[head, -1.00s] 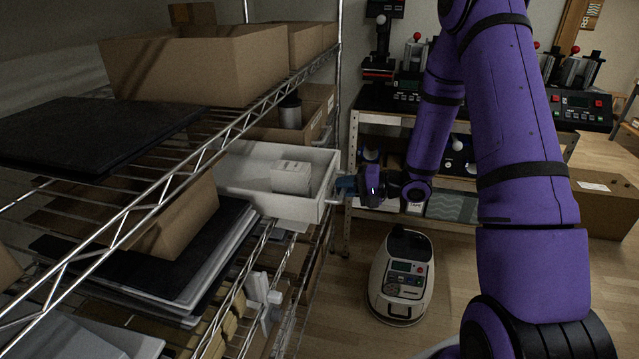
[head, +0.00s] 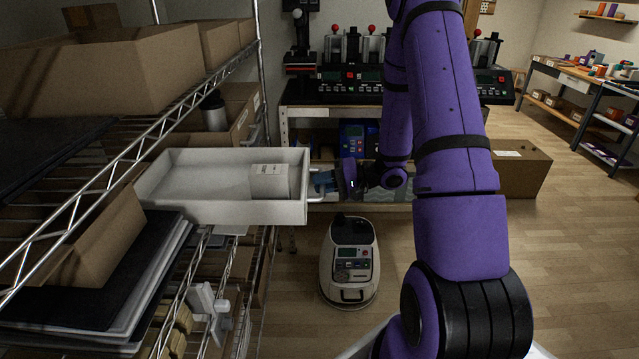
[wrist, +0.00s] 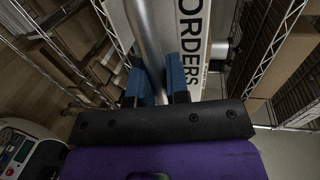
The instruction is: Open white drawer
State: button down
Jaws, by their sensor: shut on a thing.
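The white drawer (head: 222,211) sticks far out of the wire shelf in the head view. A white labelled item (head: 269,182) lies inside it near the front. My gripper (head: 326,183) is at the drawer's front, shut on its handle (head: 318,199). In the wrist view, the blue fingertips of my gripper (wrist: 164,85) sit on either side of the silver handle bar (wrist: 144,40). The drawer front (wrist: 190,45) with the printed word "ORDERS" is just beyond them. The far end of the drawer inside the shelf is partly hidden.
The wire shelf (head: 184,105) holds cardboard boxes (head: 110,75) and dark trays. A white and grey machine (head: 350,262) stands on the floor below my gripper. A bench with several red-knobbed presses (head: 345,85) is behind. Open floor (head: 560,240) lies to the right.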

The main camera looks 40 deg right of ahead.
jog(key=c, duration=1.1)
grip_release()
jog(key=v, duration=1)
jog(key=shift+s+d, duration=0.2)
jog(key=shift+d, duration=0.15)
